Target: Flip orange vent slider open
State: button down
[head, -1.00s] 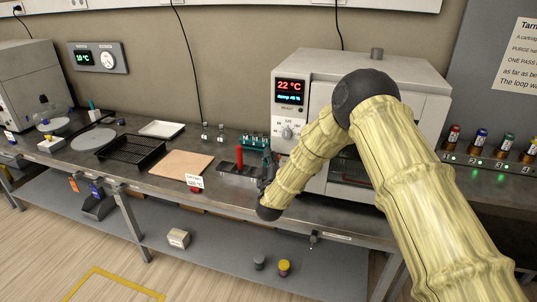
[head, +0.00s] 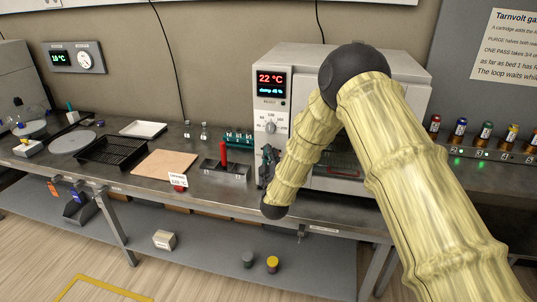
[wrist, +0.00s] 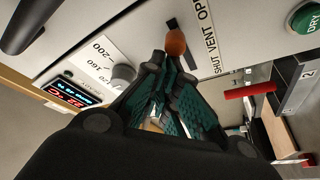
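In the head view my gripper (head: 267,160) is in front of the oven's (head: 350,62) lower left front, and the slider is hidden.
A grey dial (wrist: 124,73) and a lit display (wrist: 66,91) are beside my fingers. A green DRY button (wrist: 305,17) is on the same panel. A red-handled block (head: 224,168) stands on the bench left of my gripper. A wooden board (head: 163,163) lies farther left.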

aim_at(262, 145)
jog(key=shift+d, duration=0.1)
jog(key=a+r, duration=0.3)
jog(key=b+v, duration=0.2)
jog(key=v, duration=0.7)
jog(key=shift+f+b, duration=0.15)
jog(key=shift+b, duration=0.25)
jog(key=shift+s, duration=0.1)
jog(key=s+d+f+m+g, duration=0.1)
jog(key=s+d+f+g, duration=0.3)
jog(key=s+f, duration=0.45)
jog(key=s+d+f+m+g, duration=0.25)
jog(key=s+f, duration=0.25)
jog(key=f, duration=0.7)
jog(key=s+d+f+m+g, duration=0.1)
jog(key=s+d+f+g, duration=0.3)
jog(key=s+f, duration=0.45)
jog(key=s+d+f+m+g, duration=0.1)
jog(key=s+d+f+g, duration=0.1)
jog(key=s, duration=0.8)
jog(key=s+d+f+m+g, duration=0.2)
jog(key=s+f+g, duration=0.3)
jog(key=s, duration=0.6)
jog(key=s+d+f+m+g, duration=0.2)
jog(key=s+d+f+g, duration=0.1)
jog(key=s, duration=0.8)
jog(key=shift+d+f+y, duration=0.3)
jog(key=shift+d+f, duration=0.2)
jog(key=shift+f, duration=0.05)
